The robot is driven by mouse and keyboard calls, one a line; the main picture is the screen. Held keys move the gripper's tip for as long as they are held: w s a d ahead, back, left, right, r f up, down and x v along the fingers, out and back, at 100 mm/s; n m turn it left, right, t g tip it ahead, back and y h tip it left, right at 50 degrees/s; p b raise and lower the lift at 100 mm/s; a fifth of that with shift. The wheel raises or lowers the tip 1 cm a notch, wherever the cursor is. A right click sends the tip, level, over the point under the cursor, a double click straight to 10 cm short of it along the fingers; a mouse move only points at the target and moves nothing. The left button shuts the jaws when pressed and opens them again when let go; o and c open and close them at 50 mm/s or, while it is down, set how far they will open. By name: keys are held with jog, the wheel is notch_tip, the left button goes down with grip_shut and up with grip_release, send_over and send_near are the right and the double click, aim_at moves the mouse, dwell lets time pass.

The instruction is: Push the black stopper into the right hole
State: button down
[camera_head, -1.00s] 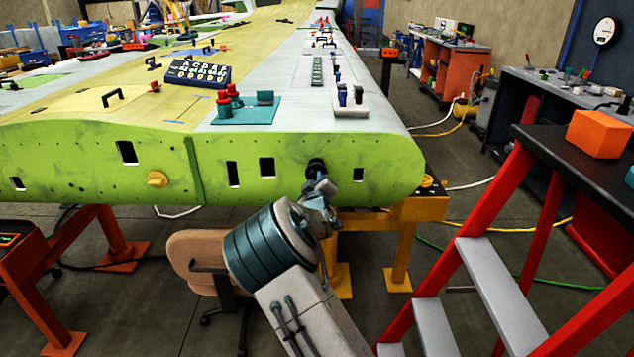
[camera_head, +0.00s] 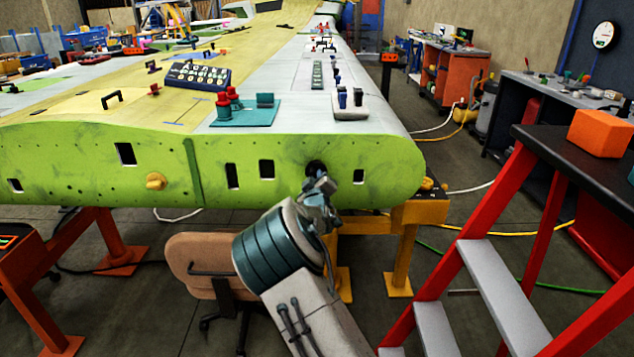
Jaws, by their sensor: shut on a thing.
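The black stopper (camera_head: 315,166) is at the green end face of the wing (camera_head: 90,172), toward its right side. My gripper (camera_head: 318,178) is shut on the stopper and is right up at the face. The stopper's far end is at or in a hole there; the gripper hides much of it, and I cannot tell how deep it sits. A yellow stopper (camera_head: 155,181) sits in the face to the left.
A red stepladder (camera_head: 480,240) stands close on the right. A brown chair (camera_head: 205,262) is below the wing, beside orange and yellow stands (camera_head: 401,250).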

jog(key=shift+w+b, duration=0.35)
jog(key=shift+w, duration=0.85)
jog(key=c, duration=1.4)
grip_release()
jog(key=shift+o, duration=0.2)
jog(key=shift+s, duration=0.1)
jog(key=s+b, duration=0.1)
jog(key=s, duration=1.2)
jog(key=shift+s, duration=0.35)
